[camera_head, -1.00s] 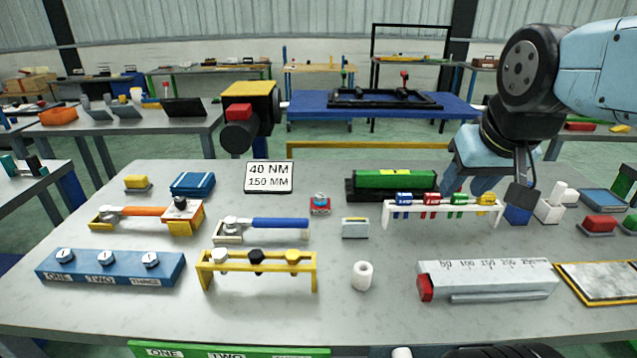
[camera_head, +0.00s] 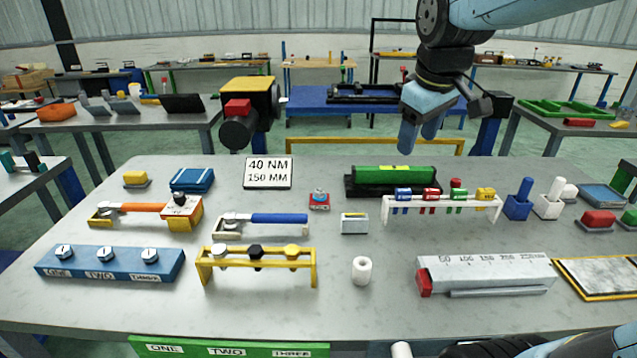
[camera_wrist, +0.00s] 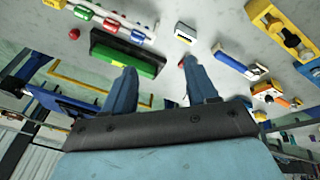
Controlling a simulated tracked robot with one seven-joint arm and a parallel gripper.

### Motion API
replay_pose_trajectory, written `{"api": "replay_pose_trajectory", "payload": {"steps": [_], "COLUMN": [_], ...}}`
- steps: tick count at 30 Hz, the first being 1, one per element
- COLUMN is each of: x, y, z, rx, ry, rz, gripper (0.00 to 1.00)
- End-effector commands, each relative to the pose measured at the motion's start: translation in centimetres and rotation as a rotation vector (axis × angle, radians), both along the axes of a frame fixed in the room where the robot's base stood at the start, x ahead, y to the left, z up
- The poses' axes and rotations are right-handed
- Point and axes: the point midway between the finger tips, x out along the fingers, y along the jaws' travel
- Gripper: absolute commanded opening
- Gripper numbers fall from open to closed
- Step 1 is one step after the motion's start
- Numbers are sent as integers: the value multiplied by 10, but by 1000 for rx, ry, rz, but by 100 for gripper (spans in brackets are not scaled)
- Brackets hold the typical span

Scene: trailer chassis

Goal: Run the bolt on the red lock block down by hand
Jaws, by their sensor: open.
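The red lock block (camera_head: 319,204) is a small red block in the middle of the bench, with a blue and silver piece on top. I cannot tell how far its bolt is down. In the wrist view a small red thing (camera_wrist: 181,63), probably this block, shows partly hidden beside one finger. My gripper (camera_head: 420,143) is open and empty, its fingers pointing down, above the far part of the bench. It is to the right of the red block and well apart from it. Both fingers show in the wrist view (camera_wrist: 163,83).
A green-topped block (camera_head: 394,180) lies near my gripper. A white rack (camera_head: 443,212) with several coloured pieces stands to its right. A blue-handled wrench (camera_head: 278,218) and a grey block (camera_head: 354,224) flank the red block in front. A sign (camera_head: 268,173) stands behind.

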Motion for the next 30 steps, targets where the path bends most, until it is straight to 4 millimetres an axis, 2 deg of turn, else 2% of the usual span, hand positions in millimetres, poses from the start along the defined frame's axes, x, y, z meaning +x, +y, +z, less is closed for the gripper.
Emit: {"api": "replay_pose_trajectory", "payload": {"steps": [3,14,24,30], "x": [29,110,179,211], "y": [15,63,117,146], "z": [-3,-24,-66,-94], "rx": [-43,-145,-192,-201], "ry": [40,151,240,277], "rz": [129,533,920,1123], "gripper": [57,57,57,57]}}
